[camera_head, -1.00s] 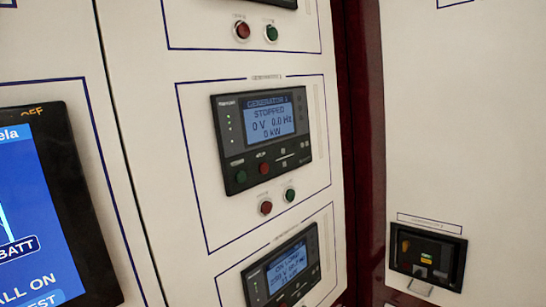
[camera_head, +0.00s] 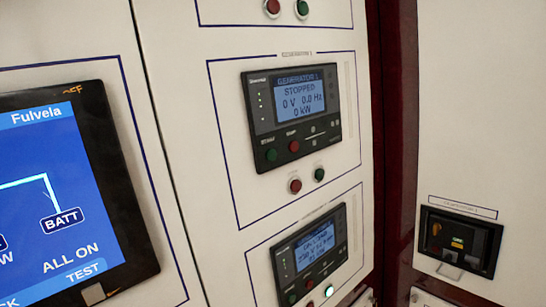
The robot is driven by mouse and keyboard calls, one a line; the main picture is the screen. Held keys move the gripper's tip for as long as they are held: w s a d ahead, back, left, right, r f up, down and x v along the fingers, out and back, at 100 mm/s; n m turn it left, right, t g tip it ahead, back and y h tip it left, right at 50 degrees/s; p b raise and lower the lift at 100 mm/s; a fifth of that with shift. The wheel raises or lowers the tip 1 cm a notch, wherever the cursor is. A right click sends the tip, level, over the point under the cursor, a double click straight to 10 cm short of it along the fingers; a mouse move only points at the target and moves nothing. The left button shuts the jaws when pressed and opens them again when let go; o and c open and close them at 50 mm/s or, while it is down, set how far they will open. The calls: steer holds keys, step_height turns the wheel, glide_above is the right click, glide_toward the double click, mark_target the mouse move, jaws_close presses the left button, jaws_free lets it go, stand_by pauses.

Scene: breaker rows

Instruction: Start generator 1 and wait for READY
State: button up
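The generator 1 controller (camera_head: 291,115) is a dark panel set in a blue-outlined field on the cream cabinet. Its lit screen (camera_head: 300,97) reads GENERATOR 1, STOPPED, 0 V, 0.0 Hz, 0 kW. On its lower part are a green button (camera_head: 271,155) at left and a red button (camera_head: 294,146) beside it. Below the controller, on the cabinet, sit a separate red button (camera_head: 295,185) and a green button (camera_head: 319,174).
A large blue touchscreen (camera_head: 50,200) showing BATT and ALL ON is at left. A breaker unit (camera_head: 461,240) is at right.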

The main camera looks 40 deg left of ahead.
jaws_close()
stand_by(1.5)
